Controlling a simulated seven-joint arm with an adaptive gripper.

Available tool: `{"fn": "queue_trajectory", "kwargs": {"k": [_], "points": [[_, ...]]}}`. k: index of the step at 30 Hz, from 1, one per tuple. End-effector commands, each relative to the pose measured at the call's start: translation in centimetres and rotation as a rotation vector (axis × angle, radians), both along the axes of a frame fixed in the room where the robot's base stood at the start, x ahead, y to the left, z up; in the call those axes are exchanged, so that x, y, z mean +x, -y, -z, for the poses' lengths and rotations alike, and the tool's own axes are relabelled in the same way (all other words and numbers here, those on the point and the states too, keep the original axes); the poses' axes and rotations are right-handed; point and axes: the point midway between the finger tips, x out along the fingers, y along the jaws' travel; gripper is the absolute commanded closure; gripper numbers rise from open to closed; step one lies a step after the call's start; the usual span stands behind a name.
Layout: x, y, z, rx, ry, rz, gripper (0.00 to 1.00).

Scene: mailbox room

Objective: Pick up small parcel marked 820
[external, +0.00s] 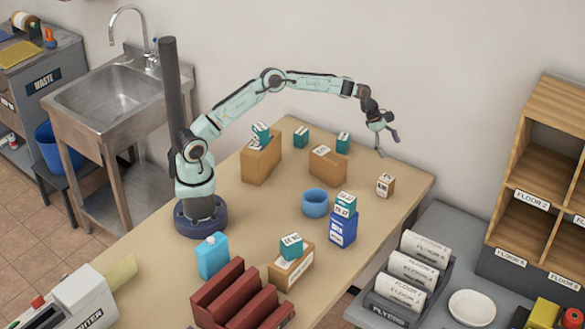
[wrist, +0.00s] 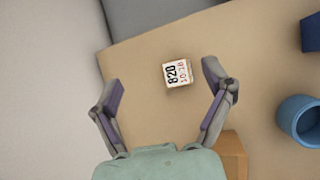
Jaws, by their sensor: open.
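The small parcel marked 820 (wrist: 178,73) lies on the table ahead of my fingertips in the wrist view, roughly between their lines and a little right of centre. Its white label shows black 820 print. In the external view the small brown and white parcel (external: 385,184) at the table's far right side appears to be the same one.
A blue bowl (external: 315,202) and a blue box (external: 343,228) with a teal parcel on top stand left of the parcel. A brown box (external: 327,165) stands behind them. Several teal parcels stand along the wall side. The table around the 820 parcel is clear.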

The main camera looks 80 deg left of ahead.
Motion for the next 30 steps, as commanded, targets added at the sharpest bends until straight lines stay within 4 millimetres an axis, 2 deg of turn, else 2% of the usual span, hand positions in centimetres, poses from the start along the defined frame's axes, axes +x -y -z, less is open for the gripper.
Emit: {"fn": "queue_trajectory", "kwargs": {"k": [1,3,6,8,19,29,30], "points": [[-0.4,-0.7,2.8,-0.030,-0.041,-0.019,0.19],[-1.2,-1.4,5.5,-0.058,-0.088,-0.036,0.19],[-1.7,-2.2,7.5,-0.072,-0.118,-0.055,0.19],[-1.6,-2.5,7.9,-0.072,-0.117,-0.062,0.19],[0.3,-0.5,12.6,-0.070,-0.118,-0.061,0.19],[0.6,-0.3,13.1,-0.069,-0.116,-0.061,0.19],[0.6,-0.3,13.1,-0.069,-0.116,-0.061,0.25]]}}
